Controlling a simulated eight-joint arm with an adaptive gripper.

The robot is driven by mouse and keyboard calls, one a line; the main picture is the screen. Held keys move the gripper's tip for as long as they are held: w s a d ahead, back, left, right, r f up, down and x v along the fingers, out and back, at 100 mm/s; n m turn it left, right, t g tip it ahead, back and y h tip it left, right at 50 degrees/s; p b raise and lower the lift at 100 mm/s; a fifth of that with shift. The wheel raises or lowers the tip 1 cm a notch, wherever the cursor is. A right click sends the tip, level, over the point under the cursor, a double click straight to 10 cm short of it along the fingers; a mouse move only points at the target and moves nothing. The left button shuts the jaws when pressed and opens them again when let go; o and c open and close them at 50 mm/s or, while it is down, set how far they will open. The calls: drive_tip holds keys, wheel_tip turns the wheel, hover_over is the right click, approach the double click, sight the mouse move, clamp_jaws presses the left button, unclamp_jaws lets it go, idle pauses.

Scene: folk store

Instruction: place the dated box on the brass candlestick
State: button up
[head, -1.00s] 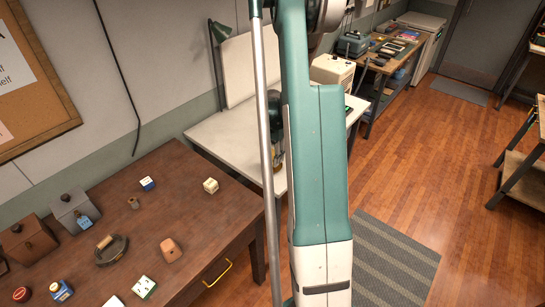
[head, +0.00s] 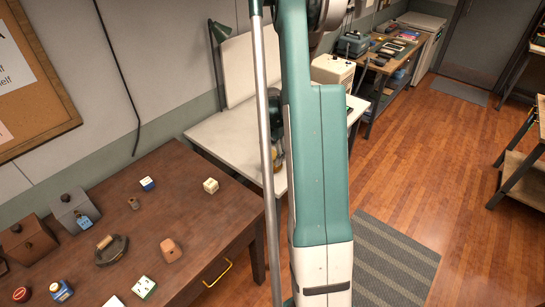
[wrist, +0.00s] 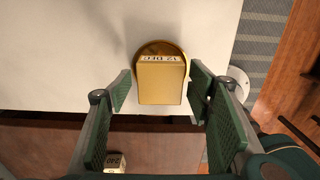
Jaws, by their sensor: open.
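In the wrist view, a yellow-tan box (wrist: 160,83) with a dark-lettered date label along its far edge sits over a round brass dish (wrist: 147,49), the brass candlestick's top. The box overlaps most of the dish and shows no visible tilt. My gripper (wrist: 160,90) is open, with one finger on each side of the box and visible gaps. The candlestick's stem and the contact under the box are hidden. In the head view, a brass-coloured part (head: 277,157) shows beside my arm, which hides most of this spot.
The white table (head: 228,130) has clear surface around the candlestick. A brown desk (head: 190,215) in front holds a cream cube (head: 210,186), a wooden block (head: 171,250), a dark handled object (head: 111,250) and several small boxes. A green lamp (head: 218,32) stands behind.

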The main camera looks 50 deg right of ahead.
sight(271, 155)
wheel_tip(271, 155, up, 11)
idle(0.7)
drive_tip(key=shift+r, duration=0.1)
idle(0.4)
drive_tip(key=shift+a+r, duration=0.1)
drive_tip(key=a+r+m+t, duration=0.1)
drive_tip(key=a+r+m, duration=0.3)
drive_tip(key=a, duration=0.5)
drive_tip(key=a+r+m+t+h, duration=0.1)
drive_tip(key=a+r, duration=0.6)
drive_tip(key=a, duration=0.3)
drive_tip(key=a+r+m+t, duration=0.1)
drive_tip(key=a+r+m, duration=0.3)
drive_tip(key=a, duration=0.5)
drive_tip(key=s+a+r+m+t, duration=0.1)
drive_tip(key=s+a+m, duration=0.2)
drive_tip(key=a, duration=0.5)
drive_tip(key=s+a+r+m+t, duration=0.1)
drive_tip(key=s+a+m, duration=0.2)
drive_tip(key=s+a, duration=0.3)
drive_tip(key=s+a+r+m+t+y, duration=0.1)
drive_tip(key=s+a+m+t, duration=0.1)
drive_tip(key=s+a, duration=0.3)
drive_tip(key=a+m, duration=0.1)
drive_tip(key=a, duration=0.3)
drive_tip(key=shift+a+r, duration=0.35)
drive_tip(key=shift+a, duration=0.05)
